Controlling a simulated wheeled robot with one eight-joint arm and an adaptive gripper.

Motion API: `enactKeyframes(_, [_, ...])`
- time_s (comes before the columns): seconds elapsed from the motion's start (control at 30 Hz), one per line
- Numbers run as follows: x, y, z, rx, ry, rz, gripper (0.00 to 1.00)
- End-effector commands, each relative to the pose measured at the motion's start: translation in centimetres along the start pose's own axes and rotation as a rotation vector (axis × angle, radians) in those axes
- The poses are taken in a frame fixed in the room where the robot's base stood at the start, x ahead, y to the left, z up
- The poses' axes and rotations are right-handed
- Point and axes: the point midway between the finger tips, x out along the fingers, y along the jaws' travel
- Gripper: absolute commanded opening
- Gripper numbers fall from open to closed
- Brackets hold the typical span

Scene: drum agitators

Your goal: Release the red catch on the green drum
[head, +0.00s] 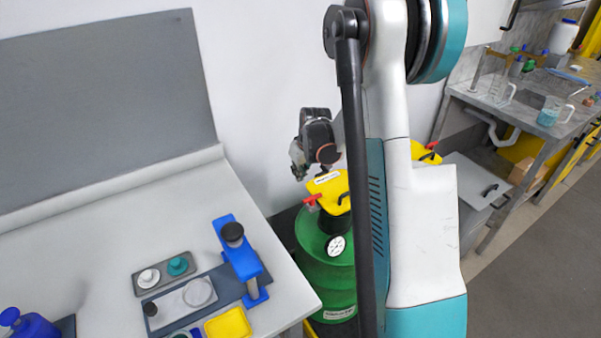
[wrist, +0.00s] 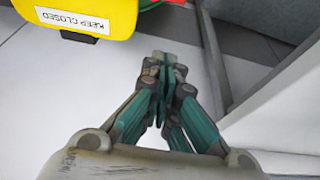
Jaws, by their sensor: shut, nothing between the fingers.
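The green drum (head: 328,270) stands on the floor beyond the bench, partly hidden behind my arm. A yellow agitator head (head: 328,188) sits on top of it. The red catch (head: 313,200) sticks out on the left side of that yellow head. My gripper (head: 298,172) is above and left of the yellow head in the head view. In the wrist view my gripper (wrist: 166,65) is shut and empty. The yellow head (wrist: 90,12) with its "KEEP CLOSED" label shows at upper left there, apart from the fingers. A little red and green shows just beyond the fingertips.
A second yellow head with a red catch (head: 432,146) stands behind my arm at right. The white bench (head: 90,240) at left holds a blue press (head: 238,255), a yellow tray (head: 228,325) and a grey holder (head: 163,273). A wall stands behind the drum.

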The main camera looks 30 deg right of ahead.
Motion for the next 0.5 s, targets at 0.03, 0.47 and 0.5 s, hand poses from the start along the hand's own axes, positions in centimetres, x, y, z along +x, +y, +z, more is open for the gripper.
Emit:
enactKeyframes(0.03, [1.4,0.0,0.1,-0.001,0.000,0.000,0.00])
enactKeyframes(0.47, [5.5,0.0,2.2,0.002,0.000,0.000,0.00])
enactKeyframes(0.5, [5.4,0.0,2.7,0.002,0.001,0.000,0.00])
